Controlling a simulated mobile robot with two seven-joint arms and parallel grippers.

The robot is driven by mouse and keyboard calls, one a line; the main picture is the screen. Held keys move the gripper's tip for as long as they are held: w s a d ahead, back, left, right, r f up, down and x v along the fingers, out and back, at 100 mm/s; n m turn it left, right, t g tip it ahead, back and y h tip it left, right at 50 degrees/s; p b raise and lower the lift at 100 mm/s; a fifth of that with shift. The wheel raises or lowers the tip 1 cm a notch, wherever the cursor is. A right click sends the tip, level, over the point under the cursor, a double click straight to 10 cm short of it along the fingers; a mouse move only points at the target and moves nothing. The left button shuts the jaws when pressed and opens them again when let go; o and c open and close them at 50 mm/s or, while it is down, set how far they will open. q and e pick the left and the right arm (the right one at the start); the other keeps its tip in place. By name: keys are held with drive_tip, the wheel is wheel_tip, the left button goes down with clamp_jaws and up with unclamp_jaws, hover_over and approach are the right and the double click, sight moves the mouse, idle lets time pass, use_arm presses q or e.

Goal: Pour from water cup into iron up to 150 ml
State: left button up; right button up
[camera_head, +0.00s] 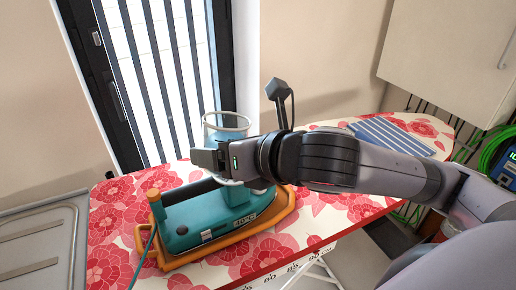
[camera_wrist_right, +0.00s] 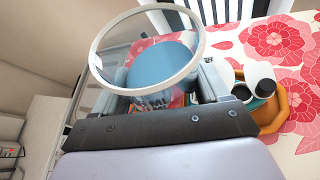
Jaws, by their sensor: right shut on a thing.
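The water cup (camera_head: 226,123) is clear with a pale rim and holds blue water. It stands roughly upright above the back of the iron in the head view. My right gripper (camera_head: 221,158) is shut on the cup from the right and hides part of it. In the wrist view the cup (camera_wrist_right: 150,48) opens toward the camera, with the blue water surface visible inside. The iron (camera_head: 184,223) is teal with a small display and sits on an orange base (camera_head: 279,222). Whether the cup touches the iron cannot be told. My left gripper is not in view.
The iron is on an ironing board (camera_head: 112,237) with a red flower cover. A blue striped cloth (camera_head: 397,136) lies at its far right. A grey tray-like surface (camera_head: 68,234) is at the left. Green cables (camera_head: 492,148) hang at the right. A barred window stands behind.

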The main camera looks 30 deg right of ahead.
sight(223, 134)
drive_tip(key=shift+s+a+r+n+h, duration=0.1)
drive_tip(key=shift+a+r+n+h, duration=0.1)
drive_tip(key=shift+a+n+h, duration=0.1)
drive_tip(key=shift+s+a+f+n+t+h, duration=0.15)
drive_tip(key=shift+a+f+n+t+h, duration=0.15)
drive_tip(key=shift+f+n+h, duration=0.15)
drive_tip(key=shift+r, duration=0.15)
drive_tip(key=shift+r, duration=2.35)
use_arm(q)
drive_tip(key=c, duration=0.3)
use_arm(e)
drive_tip(key=w+d+f+h, duration=0.1)
drive_tip(key=d, duration=0.1)
drive_tip(key=w+d+f+m+h, duration=0.1)
drive_tip(key=d, duration=0.1)
drive_tip(key=w+d+f+m+h, duration=0.1)
drive_tip(key=d, duration=0.2)
drive_tip(key=shift+w+f+m+t, duration=0.2)
drive_tip(key=shift+w+m+t, duration=0.05)
drive_tip(key=shift+t, duration=0.05)
drive_tip(key=shift+d+f, duration=0.15)
drive_tip(key=shift+d, duration=0.1)
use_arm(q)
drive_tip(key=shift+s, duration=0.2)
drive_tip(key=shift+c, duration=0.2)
